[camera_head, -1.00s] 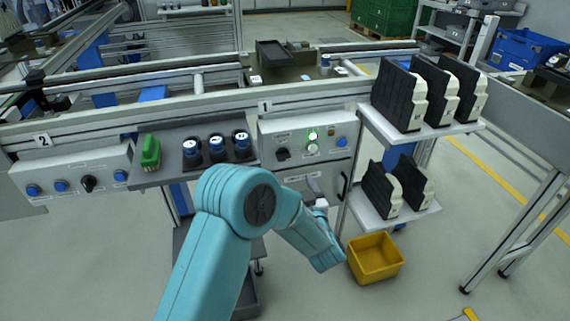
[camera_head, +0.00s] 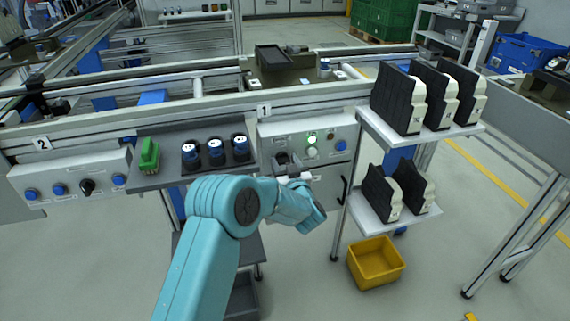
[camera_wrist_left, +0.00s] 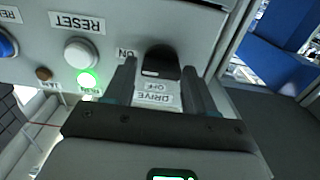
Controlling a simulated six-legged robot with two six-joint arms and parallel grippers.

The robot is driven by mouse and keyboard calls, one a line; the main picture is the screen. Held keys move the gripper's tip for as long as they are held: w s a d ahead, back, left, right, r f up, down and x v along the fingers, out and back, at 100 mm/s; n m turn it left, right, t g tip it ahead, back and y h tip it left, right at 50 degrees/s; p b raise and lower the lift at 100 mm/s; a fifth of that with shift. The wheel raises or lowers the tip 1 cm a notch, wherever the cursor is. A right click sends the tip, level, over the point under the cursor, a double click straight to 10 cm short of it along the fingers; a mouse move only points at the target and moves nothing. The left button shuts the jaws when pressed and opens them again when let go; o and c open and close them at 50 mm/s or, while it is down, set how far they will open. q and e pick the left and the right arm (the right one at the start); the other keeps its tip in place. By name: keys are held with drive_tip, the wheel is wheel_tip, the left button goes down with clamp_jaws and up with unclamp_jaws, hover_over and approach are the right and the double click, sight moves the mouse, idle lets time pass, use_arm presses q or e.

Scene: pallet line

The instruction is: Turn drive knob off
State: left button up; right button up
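The black drive knob (camera_wrist_left: 161,60) sits on the grey control panel (camera_wrist_left: 120,18), seen upside down in the left wrist view. A DRIVE label with OFF and ON marks is beside it. I cannot clearly tell which mark it points to. My left gripper (camera_wrist_left: 160,70) is open, with one dark finger on each side of the knob and visible gaps. In the head view my left gripper (camera_head: 287,161) is in front of the station 1 panel (camera_head: 268,130) and covers the knob. My right gripper is not in view.
A green lamp (camera_wrist_left: 87,79) is lit next to the white RESET button (camera_wrist_left: 80,53). A blue button (camera_head: 341,145) is on the panel's right. The black-part shelf (camera_head: 465,128) stands right of the panel. A yellow bin (camera_head: 376,263) is on the floor.

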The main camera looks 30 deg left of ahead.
use_arm(q)
drive_tip(key=c, duration=0.6)
drive_tip(key=shift+f+n+b, duration=0.15)
drive_tip(key=shift+n+b, duration=0.45)
drive_tip(key=shift+b, duration=0.25)
drive_tip(key=n+b, duration=0.7)
drive_tip(key=b, duration=0.2)
drive_tip(key=shift+s+a+f+n, duration=0.15)
drive_tip(key=shift+f+n, duration=0.05)
drive_tip(key=shift+n, duration=0.2)
drive_tip(key=n+b, duration=0.4)
drive_tip(key=b, duration=0.1)
drive_tip(key=shift+n, duration=0.3)
drive_tip(key=n+b, duration=0.2)
drive_tip(key=shift+s+b, duration=0.1)
drive_tip(key=shift+b, duration=0.2)
drive_tip(key=shift+n+b, duration=1)
drive_tip(key=shift+n, duration=0.3)
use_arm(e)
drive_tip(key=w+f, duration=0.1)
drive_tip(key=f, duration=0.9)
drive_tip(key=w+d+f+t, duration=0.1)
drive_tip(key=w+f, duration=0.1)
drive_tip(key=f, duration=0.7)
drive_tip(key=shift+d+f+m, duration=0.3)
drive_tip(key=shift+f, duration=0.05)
use_arm(q)
drive_tip(key=shift+r, duration=0.1)
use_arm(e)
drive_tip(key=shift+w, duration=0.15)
